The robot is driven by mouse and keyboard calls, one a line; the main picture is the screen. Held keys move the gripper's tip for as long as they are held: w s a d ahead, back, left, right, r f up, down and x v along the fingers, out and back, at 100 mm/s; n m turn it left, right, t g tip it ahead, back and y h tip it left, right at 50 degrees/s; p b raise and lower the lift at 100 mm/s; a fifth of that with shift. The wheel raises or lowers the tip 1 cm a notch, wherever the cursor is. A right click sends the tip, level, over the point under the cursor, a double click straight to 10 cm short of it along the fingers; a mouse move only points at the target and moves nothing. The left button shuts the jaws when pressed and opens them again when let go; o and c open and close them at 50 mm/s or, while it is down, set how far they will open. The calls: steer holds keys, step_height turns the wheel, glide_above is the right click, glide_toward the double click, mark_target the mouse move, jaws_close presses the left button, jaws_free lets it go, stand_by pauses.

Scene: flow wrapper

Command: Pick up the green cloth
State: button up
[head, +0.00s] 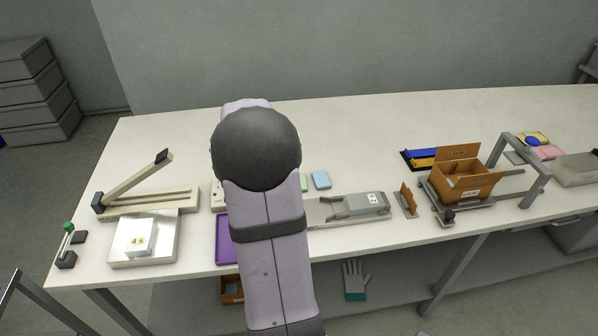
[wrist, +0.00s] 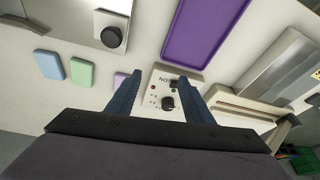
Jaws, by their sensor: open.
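The green cloth is a small, flat, pale green rounded rectangle (wrist: 82,71) left of my gripper in the wrist view. It lies on the table between a pale blue piece (wrist: 49,65) and a lilac piece (wrist: 120,82). In the head view a strip of the green cloth (head: 304,183) shows beside the blue piece (head: 321,180), the rest hidden by my arm. My gripper (wrist: 160,79) is open and empty, with its fingers above a white control box (wrist: 156,92) with a black knob. In the head view my arm hides the gripper.
A purple tray (wrist: 162,49) lies beside the control box. A lever sealer (head: 150,200) and a scale (head: 165,240) stand at left in the head view. A grey machine (head: 325,213) and an orange carton (head: 465,183) stand at right. The table's back is clear.

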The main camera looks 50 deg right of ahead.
steer(key=s+d+m, duration=0.1)
steer(key=s+d, duration=0.1)
steer(key=d, duration=0.3)
steer(key=s+d+m+h+p, duration=0.1)
steer(key=s+d, duration=0.1)
steer(key=d, duration=0.3)
steer(key=s+d+m+p, duration=0.1)
steer(key=s+d, duration=0.1)
steer(key=d, duration=0.4)
steer(key=shift+s+r+g+h, duration=0.1)
steer(key=shift+g+h, duration=0.2)
steer(key=shift+p+x, duration=1.5)
steer(key=shift+x, duration=2.15)
steer(key=shift+a, duration=0.1)
steer(key=c, duration=0.8)
